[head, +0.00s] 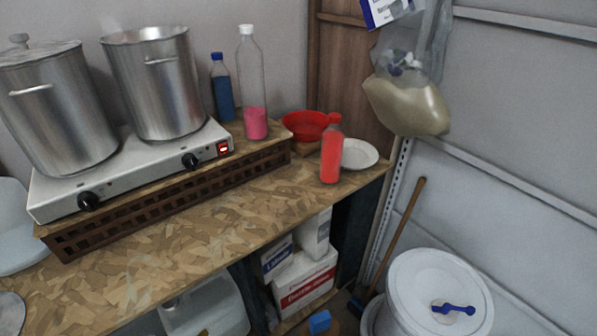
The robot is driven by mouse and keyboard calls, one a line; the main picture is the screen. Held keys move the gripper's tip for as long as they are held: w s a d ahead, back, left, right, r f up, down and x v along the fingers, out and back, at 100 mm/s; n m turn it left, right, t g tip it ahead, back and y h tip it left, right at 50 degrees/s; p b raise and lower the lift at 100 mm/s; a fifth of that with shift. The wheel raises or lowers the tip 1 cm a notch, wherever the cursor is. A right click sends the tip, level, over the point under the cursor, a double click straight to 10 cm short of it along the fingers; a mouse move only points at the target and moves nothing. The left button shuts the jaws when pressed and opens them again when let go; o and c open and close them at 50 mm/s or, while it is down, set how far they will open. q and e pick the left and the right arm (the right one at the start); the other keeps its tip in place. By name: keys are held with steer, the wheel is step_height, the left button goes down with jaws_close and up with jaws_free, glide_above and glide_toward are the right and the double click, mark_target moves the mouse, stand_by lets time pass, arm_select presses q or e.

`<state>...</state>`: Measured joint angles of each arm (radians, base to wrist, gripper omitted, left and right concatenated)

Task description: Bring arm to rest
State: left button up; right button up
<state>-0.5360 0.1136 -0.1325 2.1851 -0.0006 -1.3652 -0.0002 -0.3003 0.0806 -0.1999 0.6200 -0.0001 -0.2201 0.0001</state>
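Neither of my arms or grippers shows in the head view. A white detergent drum (405,290) with a closed white lid stands on the floor at the lower right. A blue scoop (454,309) lies on the lid over a small pale patch. A red bottle (331,152) stands upright on the wooden worktop (210,225) near its right end.
Two steel pots (160,90) stand on a white hot plate (140,165). The worktop front is clear.

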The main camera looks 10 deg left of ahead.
arm_select(q)
steer(key=s+d+f+g+h, duration=0.1)
steer(key=s+f, duration=0.2)
steer(key=f, duration=0.6)
steer(key=s+d+f+n+g+h, duration=0.1)
steer(key=s+d+f, duration=0.1)
steer(key=f, duration=0.6)
steer(key=s+d+f+g, duration=0.1)
steer(key=s+f, duration=0.2)
steer(key=f, duration=0.6)
steer(key=s+f+n+g+h, duration=0.1)
steer(key=s+f+n, duration=0.1)
steer(key=s+f, duration=1.2)
steer(key=s, duration=0.4)
steer(key=shift+a+f+g, duration=0.3)
steer(key=shift+a+g, duration=0.05)
steer(key=shift+g, duration=0.05)
